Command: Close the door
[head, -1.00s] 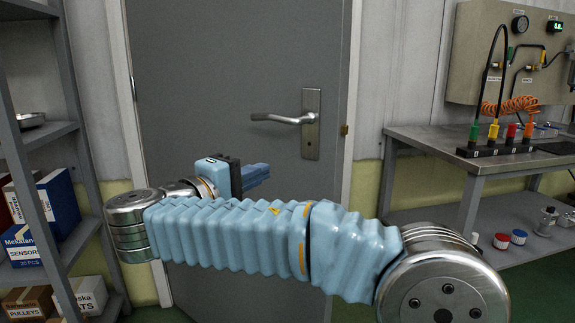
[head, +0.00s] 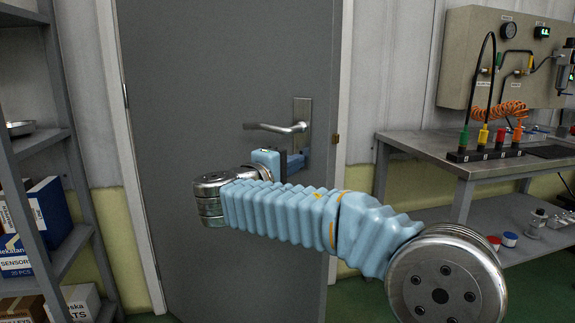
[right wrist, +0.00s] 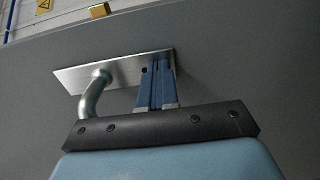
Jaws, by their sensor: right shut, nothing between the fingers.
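The grey door (head: 215,80) stands ahead of me in a pale frame, and I cannot tell whether it is flush with that frame. Its metal lever handle (head: 275,128) sticks out to the left from a tall plate (head: 302,112). My right gripper (head: 303,161) is shut and empty, just below the lever. In the right wrist view the blue fingers (right wrist: 157,65) overlap the handle plate (right wrist: 120,72), beside the bent lever (right wrist: 92,95). I cannot tell whether they touch it. My left gripper is out of view.
A metal shelf (head: 72,160) with boxes stands at the left. A steel workbench (head: 440,165) with plugs and a wall panel (head: 470,50) is at the right. Green floor shows below the bench.

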